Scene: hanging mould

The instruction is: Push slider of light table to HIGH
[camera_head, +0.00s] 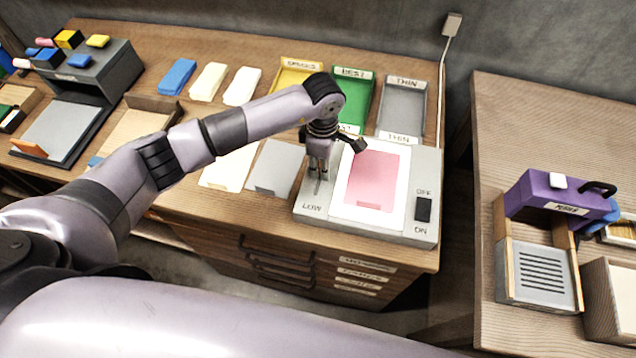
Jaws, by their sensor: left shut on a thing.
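The light table (385,228) is a grey box on the right end of the wooden bench. Its pink panel (374,180) has a white border. LOW is printed at its front left corner, and a black switch (423,209) marked OFF and ON is at its right. My left gripper (318,174) reaches down over the left strip of the light table, above LOW, with its fingers shut. The slider knob is hidden between or behind the fingers, and any HIGH label is hidden by my wrist. My right gripper is not in view.
Trays marked THIN (402,105), BEST (352,98) and SPARES (297,80) stand behind the light table. A lamp-like post (443,75) rises at its back right corner. A second table (540,130) with a purple device (560,196) is at the right, across a gap.

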